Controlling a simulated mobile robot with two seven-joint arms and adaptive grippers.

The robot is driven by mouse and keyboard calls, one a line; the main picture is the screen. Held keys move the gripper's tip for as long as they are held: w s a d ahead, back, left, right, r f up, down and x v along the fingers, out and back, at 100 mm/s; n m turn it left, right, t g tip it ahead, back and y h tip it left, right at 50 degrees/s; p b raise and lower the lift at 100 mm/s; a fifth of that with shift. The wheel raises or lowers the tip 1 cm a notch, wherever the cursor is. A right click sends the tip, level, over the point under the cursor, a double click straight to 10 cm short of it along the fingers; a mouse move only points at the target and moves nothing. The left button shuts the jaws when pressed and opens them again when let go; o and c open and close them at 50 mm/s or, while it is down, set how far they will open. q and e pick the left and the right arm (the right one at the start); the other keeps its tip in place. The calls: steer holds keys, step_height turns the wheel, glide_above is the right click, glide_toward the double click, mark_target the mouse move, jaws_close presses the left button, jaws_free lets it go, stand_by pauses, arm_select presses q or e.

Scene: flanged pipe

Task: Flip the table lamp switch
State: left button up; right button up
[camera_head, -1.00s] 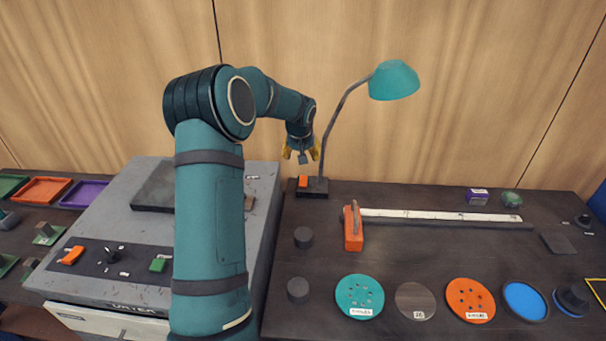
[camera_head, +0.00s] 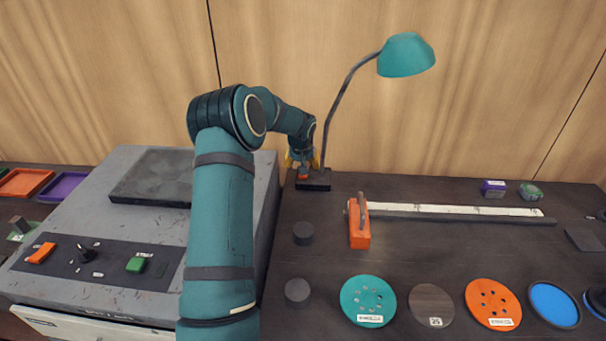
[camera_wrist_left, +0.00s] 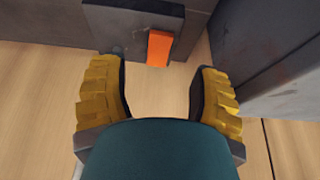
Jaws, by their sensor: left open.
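The teal-shaded table lamp (camera_head: 406,55) stands at the back of the dark bench, on a small dark base (camera_head: 321,184). Its orange switch (camera_head: 303,176) is on the left part of the base. My left gripper (camera_head: 302,163) is right above the switch in the head view and partly hides it. In the left wrist view the orange switch (camera_wrist_left: 159,47) lies between and just beyond the spread yellow fingertips of my left gripper (camera_wrist_left: 160,75), with a gap on either side. Whether anything touches the switch cannot be told. My right gripper is not in view.
A grey machine (camera_head: 90,215) stands to the left of the lamp. An orange-handled tool (camera_head: 359,226) with a long white strip lies to the right. Round discs lie along the bench front. The wooden wall (camera_head: 480,90) is close behind the lamp.

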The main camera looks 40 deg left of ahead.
arm_select(q)
steer(key=x, duration=0.6)
steer(key=shift+f, duration=0.15)
